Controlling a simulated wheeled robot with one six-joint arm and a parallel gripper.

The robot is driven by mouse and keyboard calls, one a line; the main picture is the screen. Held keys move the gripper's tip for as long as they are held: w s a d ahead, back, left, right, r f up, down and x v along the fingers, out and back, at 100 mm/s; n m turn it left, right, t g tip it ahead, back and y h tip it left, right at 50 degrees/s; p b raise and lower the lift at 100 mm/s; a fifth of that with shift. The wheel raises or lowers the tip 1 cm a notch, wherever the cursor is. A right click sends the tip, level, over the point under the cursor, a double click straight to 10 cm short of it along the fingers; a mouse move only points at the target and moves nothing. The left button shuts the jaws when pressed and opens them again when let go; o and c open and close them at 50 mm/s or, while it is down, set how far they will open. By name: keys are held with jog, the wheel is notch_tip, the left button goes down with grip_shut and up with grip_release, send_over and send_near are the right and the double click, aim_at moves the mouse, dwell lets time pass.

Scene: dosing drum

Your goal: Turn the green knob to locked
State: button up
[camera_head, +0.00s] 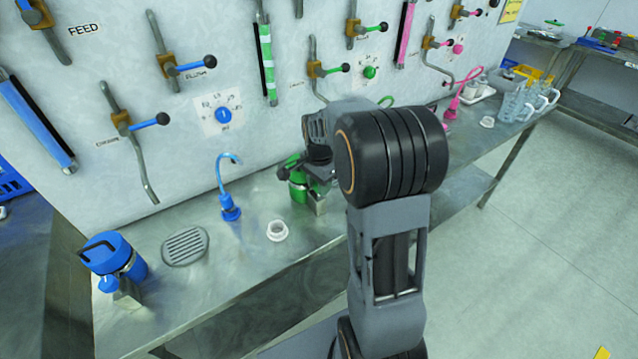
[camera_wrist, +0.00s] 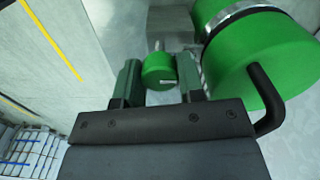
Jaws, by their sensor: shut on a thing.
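The green knob (camera_wrist: 157,70) is a small round knob in the wrist view, between the two dark green fingers of my gripper (camera_wrist: 161,84), which is shut on it. A pale mark shows near it; I cannot read a locked or unlocked position. The knob sits beside a large green drum (camera_wrist: 258,62) with a metal band and a black handle (camera_wrist: 268,100). In the head view the green drum (camera_head: 298,188) stands on the steel bench, partly hidden by my gripper (camera_head: 314,176) and arm. The knob itself is not clear there.
A similar blue drum (camera_head: 112,252) stands at the left of the bench (camera_head: 262,263). A round drain (camera_head: 185,246), a blue spout (camera_head: 230,208) and a white cup-like piece (camera_head: 277,231) lie between. Valves with levers and a green dial (camera_head: 370,72) are on the wall panel.

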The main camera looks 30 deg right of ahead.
dwell(0.4)
jog(key=o, duration=0.9)
notch_tip(320, 180, up, 14)
jog(key=shift+f, duration=0.1)
dwell(0.5)
jog(key=s+a+f+n+t, duration=0.1)
jog(key=s+a+f+n, duration=0.1)
jog(key=s+n, duration=0.3)
jog(key=s+a+f+n+t, duration=0.1)
jog(key=s+a+f+n, duration=0.1)
jog(key=s+a+n, duration=0.2)
jog(key=s+a+f+n+t, duration=0.1)
jog(key=s+a+n+t, duration=0.1)
jog(key=s+n, duration=0.4)
jog(key=shift+s+a+f, duration=0.4)
jog(key=shift+s+a, duration=0.1)
jog(key=shift+a, duration=0.3)
